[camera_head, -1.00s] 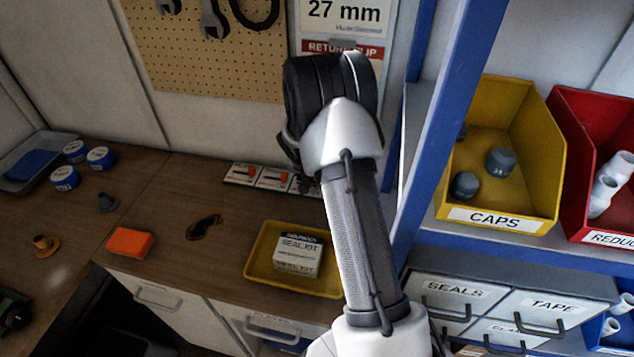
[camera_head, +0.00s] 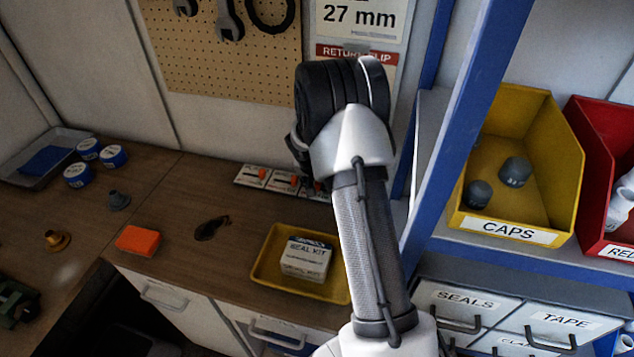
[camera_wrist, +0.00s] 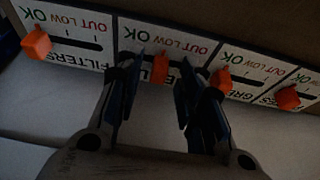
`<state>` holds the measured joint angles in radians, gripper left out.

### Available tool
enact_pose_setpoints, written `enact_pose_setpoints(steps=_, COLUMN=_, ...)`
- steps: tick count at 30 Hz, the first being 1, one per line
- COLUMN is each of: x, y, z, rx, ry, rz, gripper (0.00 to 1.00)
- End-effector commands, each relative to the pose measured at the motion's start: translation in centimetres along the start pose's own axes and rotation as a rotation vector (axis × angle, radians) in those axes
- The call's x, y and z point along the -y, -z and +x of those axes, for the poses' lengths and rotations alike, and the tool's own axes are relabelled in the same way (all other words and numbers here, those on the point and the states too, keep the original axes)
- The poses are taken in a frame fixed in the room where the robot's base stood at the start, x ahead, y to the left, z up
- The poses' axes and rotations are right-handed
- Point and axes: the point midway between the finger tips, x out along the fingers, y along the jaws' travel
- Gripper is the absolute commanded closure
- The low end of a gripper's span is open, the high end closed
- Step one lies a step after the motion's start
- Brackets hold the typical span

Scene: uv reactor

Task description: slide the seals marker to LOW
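A row of white slider panels (camera_wrist: 75,45) with orange markers and the words OUT, LOW and OK crosses the wrist view. One orange marker (camera_wrist: 160,69) sits between the fingertips of my gripper (camera_wrist: 161,72). The fingers are apart, with no clear contact on it. Its panel's name is mostly hidden by the fingers, so I cannot read SEALS there. The FILTERS marker (camera_wrist: 36,43) is at the left; two more markers (camera_wrist: 222,81) and (camera_wrist: 288,98) are at the right. In the head view my arm partly hides the panels (camera_head: 266,178), and the fingers are hidden.
A yellow tray (camera_head: 262,272) with a white seal kit box (camera_head: 306,258) lies in front of the panels. An orange block (camera_head: 138,240) and a dark part (camera_head: 212,228) lie left on the bench. A blue post (camera_head: 440,180) stands close right of my arm.

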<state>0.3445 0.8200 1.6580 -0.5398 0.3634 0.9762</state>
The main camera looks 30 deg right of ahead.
Motion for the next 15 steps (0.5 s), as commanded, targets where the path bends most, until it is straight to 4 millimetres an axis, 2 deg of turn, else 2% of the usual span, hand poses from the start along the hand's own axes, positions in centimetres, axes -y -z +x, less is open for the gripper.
enact_pose_setpoints(steps=15, x=0.1, y=0.1, z=-9.8, rx=-0.003, ry=0.002, rz=-0.001, gripper=0.65)
